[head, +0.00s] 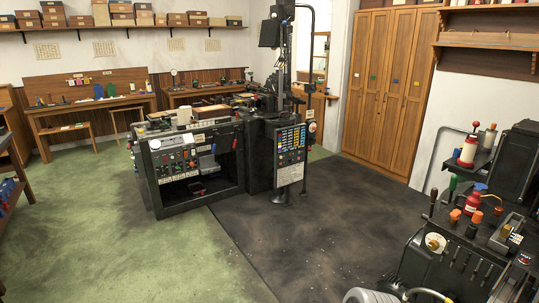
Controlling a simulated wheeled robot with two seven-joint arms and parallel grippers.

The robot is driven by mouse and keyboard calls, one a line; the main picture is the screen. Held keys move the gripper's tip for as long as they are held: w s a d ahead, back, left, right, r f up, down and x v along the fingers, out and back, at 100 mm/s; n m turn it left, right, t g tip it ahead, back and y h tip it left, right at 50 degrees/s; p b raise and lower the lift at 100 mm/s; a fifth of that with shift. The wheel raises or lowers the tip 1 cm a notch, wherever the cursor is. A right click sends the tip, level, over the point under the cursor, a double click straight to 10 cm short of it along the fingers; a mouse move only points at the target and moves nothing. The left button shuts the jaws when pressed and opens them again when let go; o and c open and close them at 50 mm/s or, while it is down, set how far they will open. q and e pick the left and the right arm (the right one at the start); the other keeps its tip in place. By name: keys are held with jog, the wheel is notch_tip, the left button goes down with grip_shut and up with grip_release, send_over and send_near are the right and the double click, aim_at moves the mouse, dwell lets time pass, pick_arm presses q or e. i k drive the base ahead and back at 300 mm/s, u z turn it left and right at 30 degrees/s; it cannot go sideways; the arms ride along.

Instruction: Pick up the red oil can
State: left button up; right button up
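A small red can (472,203), which looks like the oil can, stands on the dark machine bench at the right. A thin curved copper-coloured piece that looks like its spout (490,197) reaches to the right from its top. Neither of my grippers shows in the head view. Nothing is seen touching the red can.
Orange-topped items, a green-handled tool (453,186) and a grey tray (507,232) crowd around the can. A white-and-red bottle (467,152) stands on a shelf behind. A dark machine (187,170) stands mid-room. The dark floor (310,235) between is clear.

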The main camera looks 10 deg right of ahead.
aim_at(473, 203)
jog(key=z, duration=0.4)
jog(key=i, duration=2.25)
jog(key=z, duration=1.85)
jog(key=i, duration=1)
jog(key=z, duration=1.05)
